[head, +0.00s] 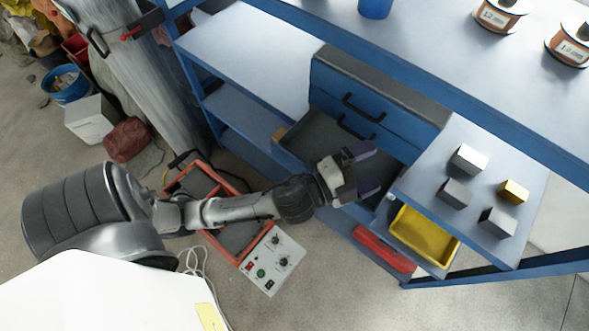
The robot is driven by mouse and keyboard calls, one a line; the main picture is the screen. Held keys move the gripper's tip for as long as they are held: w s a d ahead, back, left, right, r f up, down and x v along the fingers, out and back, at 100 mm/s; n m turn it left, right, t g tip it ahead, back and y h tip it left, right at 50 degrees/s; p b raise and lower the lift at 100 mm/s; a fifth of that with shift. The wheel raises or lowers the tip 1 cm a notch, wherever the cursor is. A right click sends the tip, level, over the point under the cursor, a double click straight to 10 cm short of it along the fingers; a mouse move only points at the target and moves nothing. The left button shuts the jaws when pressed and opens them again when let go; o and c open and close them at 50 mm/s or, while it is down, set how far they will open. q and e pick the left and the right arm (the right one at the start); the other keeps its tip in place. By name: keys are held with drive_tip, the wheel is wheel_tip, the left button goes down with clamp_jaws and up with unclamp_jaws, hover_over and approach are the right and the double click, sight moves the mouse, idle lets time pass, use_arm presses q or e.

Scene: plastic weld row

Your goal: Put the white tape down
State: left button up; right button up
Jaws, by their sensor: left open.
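My left gripper (370,170) is open, its dark purple fingers spread apart. It is above or beside the open drawer (315,137) of the blue bench, and I cannot tell its height over it. I see nothing between the fingers. I cannot make out a white tape anywhere; the gripper hides part of the drawer. My right gripper is out of view.
A side shelf (440,222) at the right holds several metal blocks, one gold (513,191). A yellow bin (424,235) is under it. Spools (499,15) and a blue cup (375,8) stand on the bench top. A control box (272,260) is on the floor.

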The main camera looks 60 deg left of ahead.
use_arm(q)
drive_tip(key=s+a+f+n+g+y, duration=0.2)
drive_tip(key=s+f+n+g, duration=0.3)
drive_tip(key=f, duration=0.2)
drive_tip(key=s+a+f+n+g+y, duration=0.2)
drive_tip(key=s+a+f+n+g, duration=0.15)
drive_tip(key=f, duration=0.45)
drive_tip(key=s+f+n+g, duration=0.2)
drive_tip(key=s+f+g, duration=0.1)
drive_tip(key=s, duration=0.3)
drive_tip(key=s+d+f+n+g, duration=0.1)
drive_tip(key=s+f+n+g, duration=0.1)
drive_tip(key=s, duration=0.5)
drive_tip(key=shift+f+g+h, duration=0.4)
drive_tip(key=shift+f+g, duration=0.05)
drive_tip(key=shift+g, duration=0.7)
drive_tip(key=shift+s+d+n, duration=0.1)
drive_tip(key=shift+n, duration=0.15)
wheel_tip(320, 180, down, 11)
drive_tip(key=b, duration=1)
drive_tip(key=shift+b, duration=0.4)
drive_tip(key=shift+r, duration=0.1)
drive_tip(key=shift+c, duration=0.2)
